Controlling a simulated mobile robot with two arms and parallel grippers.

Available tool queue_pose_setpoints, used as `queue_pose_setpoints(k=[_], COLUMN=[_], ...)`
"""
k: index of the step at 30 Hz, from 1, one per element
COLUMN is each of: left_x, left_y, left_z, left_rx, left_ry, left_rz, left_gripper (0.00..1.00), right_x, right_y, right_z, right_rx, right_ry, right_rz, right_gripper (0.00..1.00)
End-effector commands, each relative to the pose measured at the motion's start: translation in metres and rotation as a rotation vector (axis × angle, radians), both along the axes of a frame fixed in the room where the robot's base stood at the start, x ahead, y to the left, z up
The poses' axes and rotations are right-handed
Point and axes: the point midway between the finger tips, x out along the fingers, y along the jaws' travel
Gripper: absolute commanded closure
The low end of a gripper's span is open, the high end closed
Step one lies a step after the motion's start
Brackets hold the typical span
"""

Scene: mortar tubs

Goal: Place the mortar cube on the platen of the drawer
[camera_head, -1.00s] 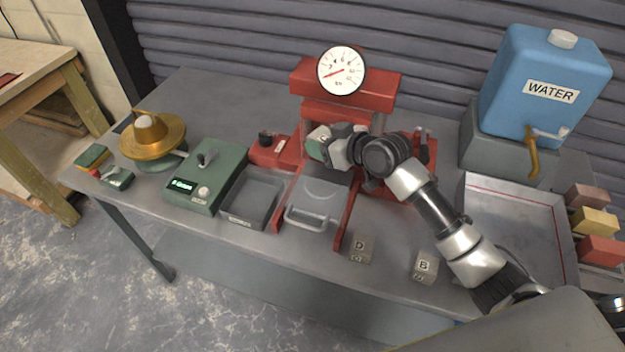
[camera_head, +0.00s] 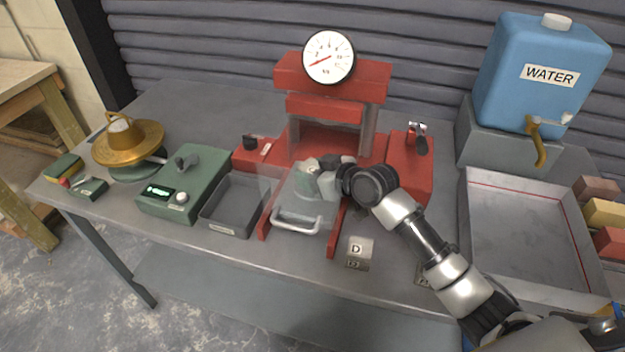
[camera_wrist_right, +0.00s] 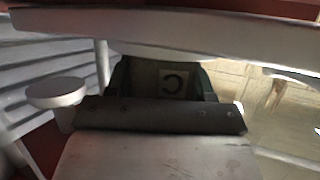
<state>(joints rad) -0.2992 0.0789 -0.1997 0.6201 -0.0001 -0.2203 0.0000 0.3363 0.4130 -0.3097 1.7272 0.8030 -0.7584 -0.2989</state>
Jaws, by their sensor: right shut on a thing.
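The mortar cube (camera_wrist_right: 168,80) shows in the right wrist view as a dark grey block with a letter C label. It sits between the dark fingers of my right gripper (camera_wrist_right: 160,88), which is shut on it. In the head view my right gripper (camera_head: 312,180) is low over the pulled-out drawer (camera_head: 298,224) of the red press, with the cube mostly hidden by the hand and a hazy clear panel. The drawer has a pale handle and lies between two red rails. I cannot tell whether the cube touches the platen. My left gripper is not in view.
The red press (camera_head: 335,75) with its dial stands behind. A D-marked cube (camera_head: 358,250) sits right of the rail; another is mostly hidden by my arm. A grey tray (camera_head: 235,203) and green scale (camera_head: 185,185) stand left. A water tank (camera_head: 540,80) and large tray (camera_head: 520,225) are right.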

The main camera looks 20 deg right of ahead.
Motion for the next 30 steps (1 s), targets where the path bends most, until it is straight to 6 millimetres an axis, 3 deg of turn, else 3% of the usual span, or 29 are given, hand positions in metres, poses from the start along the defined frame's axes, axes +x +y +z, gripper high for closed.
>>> queue_pose_setpoints(k=[9, 10, 12, 22, 30], left_x=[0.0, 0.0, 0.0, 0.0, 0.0], left_y=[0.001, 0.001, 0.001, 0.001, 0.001], left_z=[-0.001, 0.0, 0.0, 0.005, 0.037], left_rx=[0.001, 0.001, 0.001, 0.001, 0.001], left_ry=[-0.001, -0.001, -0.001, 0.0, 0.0], left_rz=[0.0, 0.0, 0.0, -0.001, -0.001], left_gripper=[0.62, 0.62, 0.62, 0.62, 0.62], right_x=[0.0, 0.0, 0.0, -0.002, -0.04], right_y=[0.0, 0.0, 0.0, -0.002, -0.027], right_z=[-0.002, -0.002, -0.001, 0.004, 0.026], right_rx=[-0.001, -0.001, -0.001, -0.002, -0.006], right_ry=[-0.001, 0.002, 0.002, 0.003, 0.003], right_rz=[0.0, 0.0, 0.0, 0.0, -0.001], right_gripper=[0.79, 0.42, 0.36, 0.36, 0.36])
